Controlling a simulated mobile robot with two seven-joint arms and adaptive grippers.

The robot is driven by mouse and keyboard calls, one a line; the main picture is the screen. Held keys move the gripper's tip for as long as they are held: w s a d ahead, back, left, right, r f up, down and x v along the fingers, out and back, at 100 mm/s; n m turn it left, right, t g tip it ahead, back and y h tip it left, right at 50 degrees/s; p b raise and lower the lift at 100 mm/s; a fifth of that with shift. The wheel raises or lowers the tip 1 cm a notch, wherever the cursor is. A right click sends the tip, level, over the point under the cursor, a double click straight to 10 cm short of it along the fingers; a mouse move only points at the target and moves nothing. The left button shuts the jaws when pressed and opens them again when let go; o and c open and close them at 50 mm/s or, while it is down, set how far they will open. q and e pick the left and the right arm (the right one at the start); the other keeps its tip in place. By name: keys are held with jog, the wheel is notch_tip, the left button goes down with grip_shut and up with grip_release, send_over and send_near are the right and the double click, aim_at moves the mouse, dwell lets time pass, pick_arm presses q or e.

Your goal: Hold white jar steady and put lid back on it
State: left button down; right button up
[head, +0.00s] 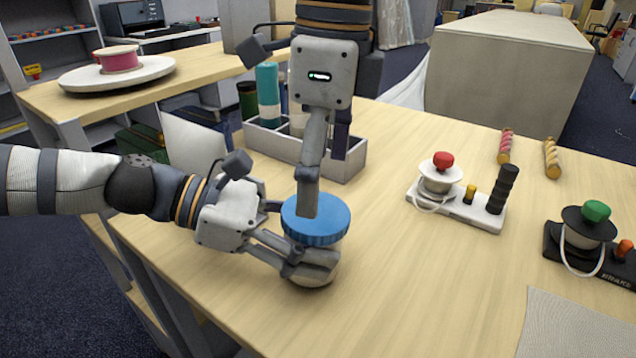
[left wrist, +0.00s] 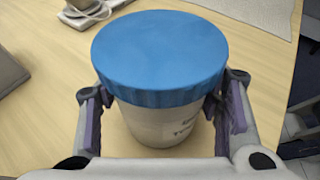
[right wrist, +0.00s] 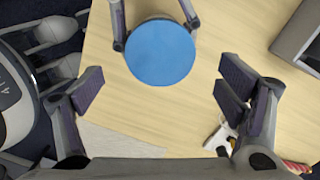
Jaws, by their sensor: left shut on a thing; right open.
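The white jar (left wrist: 160,125) stands upright on the table; its base shows in the head view (head: 316,282). My left gripper (head: 312,263) is shut around its side, with a finger on each side in the left wrist view (left wrist: 162,106). The blue ribbed lid (head: 326,230) sits level on the jar's mouth, with no gap visible in the left wrist view (left wrist: 158,58). My right gripper (right wrist: 162,90) points down from above and is open and empty, its fingers wider apart than the lid (right wrist: 160,52). In the head view one right finger overlaps the lid; contact is unclear.
A grey divided organizer (head: 351,166) with bottles stands behind the jar. A white stand (head: 463,211) with a red-knobbed spool and a green-knobbed spool (head: 590,225) are to the right. Two striped rolls lie beyond. A grey mat (head: 575,325) lies front right; table between is clear.

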aim_at(313, 242)
notch_tip(313, 242, up, 4)
jog(key=n, duration=0.4)
jog(key=shift+d+f, duration=0.15)
jog(key=shift+f, duration=0.05)
jog(key=f, duration=0.8)
jog(key=shift+a, duration=0.3)
jog(key=c, duration=1.2)
jog(key=m, duration=0.4)
jog(key=shift+f, duration=0.1)
jog(key=shift+c, duration=0.2)
